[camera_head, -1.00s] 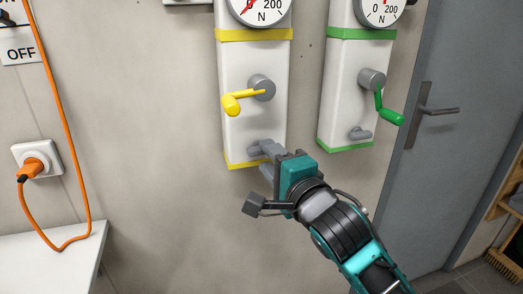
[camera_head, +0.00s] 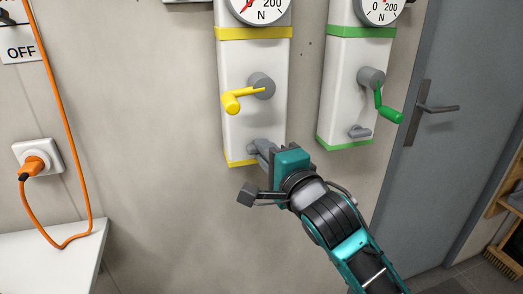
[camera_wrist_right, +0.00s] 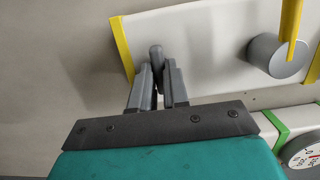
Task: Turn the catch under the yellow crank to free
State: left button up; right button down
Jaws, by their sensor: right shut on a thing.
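The yellow crank (camera_head: 246,95) sits on a grey hub on the white box with yellow bands, its handle pointing left; its hub and arm also show in the right wrist view (camera_wrist_right: 280,53). The small grey catch (camera_head: 252,149) is below the crank, near the box's lower yellow band. In the right wrist view the catch (camera_wrist_right: 156,54) stands between the fingertips. My right gripper (camera_head: 264,150) is shut on the catch; its fingers also show in the right wrist view (camera_wrist_right: 160,75). The gripper hides part of the catch. My left gripper is not in view.
A second white box with green bands carries a green crank (camera_head: 384,103) and its own grey catch (camera_head: 360,132), close on the right. A grey door (camera_head: 440,150) with a handle stands further right. An orange cable (camera_head: 72,150) and white table (camera_head: 50,260) are at left.

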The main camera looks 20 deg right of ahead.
jog(key=shift+r, duration=0.1)
jog(key=shift+r+n+p, duration=0.1)
jog(key=shift+n+p, duration=2)
jog(key=shift+p, duration=0.25)
jog(key=n+g+h, duration=0.1)
jog(key=n, duration=0.3)
